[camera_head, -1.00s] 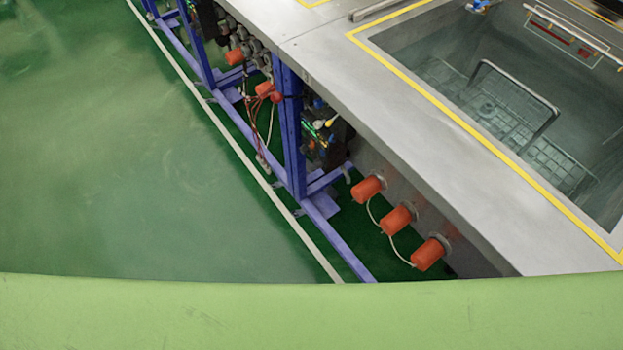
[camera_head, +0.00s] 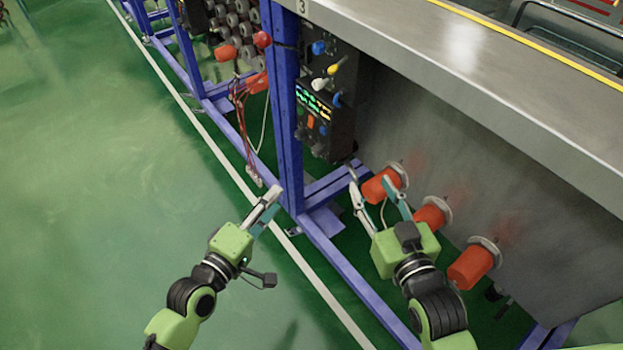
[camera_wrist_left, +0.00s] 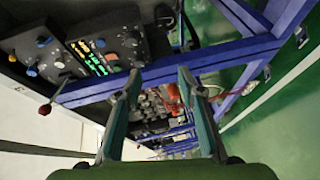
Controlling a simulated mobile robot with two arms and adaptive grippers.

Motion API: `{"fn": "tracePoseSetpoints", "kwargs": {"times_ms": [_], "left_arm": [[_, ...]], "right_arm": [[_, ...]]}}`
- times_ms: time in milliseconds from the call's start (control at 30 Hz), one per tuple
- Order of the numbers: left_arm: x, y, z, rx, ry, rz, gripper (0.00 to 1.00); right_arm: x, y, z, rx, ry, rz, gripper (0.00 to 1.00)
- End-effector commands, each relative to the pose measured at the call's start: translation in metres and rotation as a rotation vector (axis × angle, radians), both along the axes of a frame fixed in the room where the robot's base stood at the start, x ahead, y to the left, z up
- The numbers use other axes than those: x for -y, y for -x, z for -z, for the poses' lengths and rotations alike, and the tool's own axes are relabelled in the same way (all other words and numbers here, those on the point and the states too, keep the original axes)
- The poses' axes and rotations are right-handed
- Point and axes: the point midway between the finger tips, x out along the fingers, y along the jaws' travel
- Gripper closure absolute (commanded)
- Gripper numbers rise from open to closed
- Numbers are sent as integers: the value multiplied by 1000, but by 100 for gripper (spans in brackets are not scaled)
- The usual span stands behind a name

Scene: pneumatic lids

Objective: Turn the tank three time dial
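The dark control panel (camera_head: 325,112) of the tank marked 3 hangs under the grey tank edge behind a blue post. It carries blue, yellow and white knobs (camera_head: 333,69), a lit green display (camera_head: 313,101) and dark dials (camera_head: 318,149) low down. Which one is the time dial I cannot read. My left gripper (camera_head: 268,202) is in front of and below the panel, apart from it; the left wrist view shows its fingers (camera_wrist_left: 158,85) spread and empty, with the panel (camera_wrist_left: 85,48) at upper left. My right gripper (camera_head: 376,192) is open near the orange plugs.
Several orange capped plugs (camera_head: 474,264) stick out from the tank wall at right. The blue frame (camera_head: 287,110) stands left of the panel. Red cables (camera_head: 243,125) hang further back. The green floor (camera_head: 90,170) at left is clear.

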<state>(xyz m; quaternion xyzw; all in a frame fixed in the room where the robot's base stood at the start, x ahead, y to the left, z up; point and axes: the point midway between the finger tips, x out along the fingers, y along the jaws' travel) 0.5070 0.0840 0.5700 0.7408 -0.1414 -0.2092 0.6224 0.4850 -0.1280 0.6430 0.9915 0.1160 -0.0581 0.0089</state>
Motion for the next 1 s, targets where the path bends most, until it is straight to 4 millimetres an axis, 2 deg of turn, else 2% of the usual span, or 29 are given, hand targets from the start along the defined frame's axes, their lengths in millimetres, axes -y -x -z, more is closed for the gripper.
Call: {"fn": "tracePoseSetpoints", "kwargs": {"times_ms": [33, 200, 367, 533, 667, 1000], "left_arm": [[6, 2, 0, 18, 49, 12, 64], [17, 9, -28, 42, 164, 40, 64], [22, 6, -37, 48, 194, 46, 64], [35, -15, -39, 50, 194, 46, 64], [50, -39, -38, 50, 194, 46, 64], [79, -87, -37, 48, 190, 46, 64]], "right_arm": [[0, 3, -3, 41, -10, -1, 60], [2, 13, -38, 125, -31, -2, 60], [1, 15, -52, 162, -40, -5, 60], [-1, 16, -70, 247, -63, -10, 60], [-3, 20, -95, 366, -95, -16, 60], [-4, 47, -156, 675, -183, -33, 60]]}}
